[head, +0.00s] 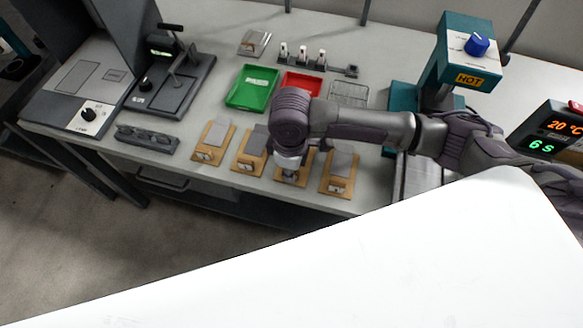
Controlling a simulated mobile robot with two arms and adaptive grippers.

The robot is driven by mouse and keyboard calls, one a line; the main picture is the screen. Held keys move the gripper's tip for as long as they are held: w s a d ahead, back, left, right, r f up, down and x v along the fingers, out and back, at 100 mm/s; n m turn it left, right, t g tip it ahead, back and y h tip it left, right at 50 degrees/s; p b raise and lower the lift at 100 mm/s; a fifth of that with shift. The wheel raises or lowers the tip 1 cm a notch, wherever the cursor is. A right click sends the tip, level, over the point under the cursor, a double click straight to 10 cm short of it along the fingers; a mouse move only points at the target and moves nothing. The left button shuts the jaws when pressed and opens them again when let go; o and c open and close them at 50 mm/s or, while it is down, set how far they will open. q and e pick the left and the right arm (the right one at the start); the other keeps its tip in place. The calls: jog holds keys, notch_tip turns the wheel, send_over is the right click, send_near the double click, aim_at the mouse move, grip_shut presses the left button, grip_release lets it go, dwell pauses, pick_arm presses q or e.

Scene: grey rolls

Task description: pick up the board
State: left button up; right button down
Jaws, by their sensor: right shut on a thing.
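Several small tan boards, each with a grey plate on it, stand in a row along the table's front. The first (208,155), second (246,164) and fourth (337,186) stand clear. My right gripper (287,176) points down at the third board (304,166) and is shut on it. My wrist and gripper hide much of that board, so I cannot tell whether it is off the table. My left gripper is not in view.
A green tray (252,88), a red tray (300,84) and a wire rack (348,93) lie behind the boards. A teal machine (468,62) with a HOT label stands at the right. Grey devices (172,80) fill the left. A white surface covers the foreground.

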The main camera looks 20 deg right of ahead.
notch_tip(320, 180, up, 4)
jog(key=shift+f, duration=0.1)
jog(key=s+d+r, duration=0.4)
jog(key=d+r, duration=0.2)
jog(key=d, duration=0.5)
jog(key=shift+s+r+b, duration=0.2)
jog(key=shift+r+b, duration=0.15)
